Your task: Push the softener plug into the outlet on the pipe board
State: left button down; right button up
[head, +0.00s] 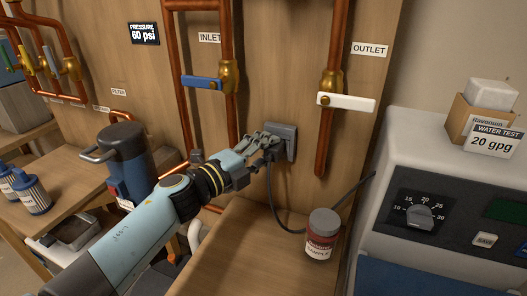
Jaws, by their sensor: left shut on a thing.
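The grey outlet (289,137) is fixed low on the wooden pipe board (285,65), between the copper pipes. My left gripper (266,147) is right in front of the outlet, its fingers shut on the dark softener plug (269,155). The fingers hide most of the plug, so I cannot tell whether its prongs are in the outlet. A black cord (273,195) hangs from the plug, loops over the wooden bench and rises toward the white softener (420,140) on the right. My right gripper is not in view.
A red-brown jar with a grey lid (321,235) stands on the bench (240,255) near the cord. A white lever (347,102) and a blue lever (203,82) stick out above the outlet. A dark blue canister (125,155) stands left of my arm.

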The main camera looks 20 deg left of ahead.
pick_arm(q)
jog(key=shift+w, duration=0.1)
jog(key=c, duration=0.8)
grip_release()
jog(key=shift+w, duration=0.15)
jog(key=shift+c, duration=0.2)
jog(key=shift+s, duration=0.2)
